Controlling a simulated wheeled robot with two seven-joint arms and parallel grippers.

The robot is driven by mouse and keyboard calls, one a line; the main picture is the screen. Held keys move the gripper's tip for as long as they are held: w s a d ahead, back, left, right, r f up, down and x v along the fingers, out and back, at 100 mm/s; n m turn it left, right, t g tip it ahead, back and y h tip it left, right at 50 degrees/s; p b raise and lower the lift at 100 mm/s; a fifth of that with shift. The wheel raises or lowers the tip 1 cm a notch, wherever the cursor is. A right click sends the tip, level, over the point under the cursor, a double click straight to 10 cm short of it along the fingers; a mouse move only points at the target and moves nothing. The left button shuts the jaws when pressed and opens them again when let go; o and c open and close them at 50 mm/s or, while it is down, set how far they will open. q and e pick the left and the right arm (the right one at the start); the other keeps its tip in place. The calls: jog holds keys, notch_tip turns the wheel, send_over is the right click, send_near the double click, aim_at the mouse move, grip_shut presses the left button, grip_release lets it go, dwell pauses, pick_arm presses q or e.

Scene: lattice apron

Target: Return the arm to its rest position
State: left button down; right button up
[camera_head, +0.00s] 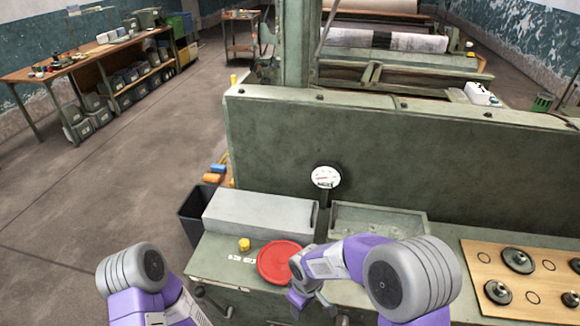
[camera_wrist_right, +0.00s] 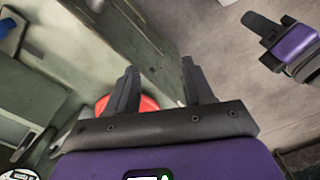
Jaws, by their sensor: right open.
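My right arm reaches in from the right in the head view, over the front of the green machine bench. Its gripper (camera_head: 312,302) is beside a red round disc (camera_head: 278,262). The right wrist view shows the two dark fingers (camera_wrist_right: 160,88) spread apart with nothing held between them. Part of the red disc (camera_wrist_right: 148,104) shows behind the fingers, partly hidden by them. My left arm is at the lower left of the head view, its gripper out of that frame. The left gripper (camera_wrist_right: 268,36) shows at the upper right of the right wrist view, over the floor; its opening is unclear.
A grey box (camera_head: 260,212), a yellow knob (camera_head: 244,245) and a shallow green tray (camera_head: 378,217) are on the bench. A white gauge (camera_head: 325,177) stands behind. A wooden board (camera_head: 515,262) with black round parts lies right. A black bin (camera_head: 193,213) stands left; floor beyond is open.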

pick_arm(q)
jog(key=f+b, duration=0.2)
jog(key=w+f+b, duration=0.1)
jog(key=f+b, duration=0.1)
jog(key=shift+f, duration=0.35)
pick_arm(e)
jog(key=s+d+f+m+y, duration=0.2)
jog(key=s+f+m, duration=0.4)
jog(key=f, duration=0.4)
jog(key=s+d+f+m+y, duration=0.2)
jog(key=s+d+f+m, duration=0.2)
jog(key=f, duration=0.6)
jog(key=s+m, duration=0.2)
jog(key=shift+s+f+m+t, duration=0.25)
jog(key=shift+s+m+t, duration=0.05)
jog(key=shift+s, duration=0.1)
jog(key=shift+c, duration=0.3)
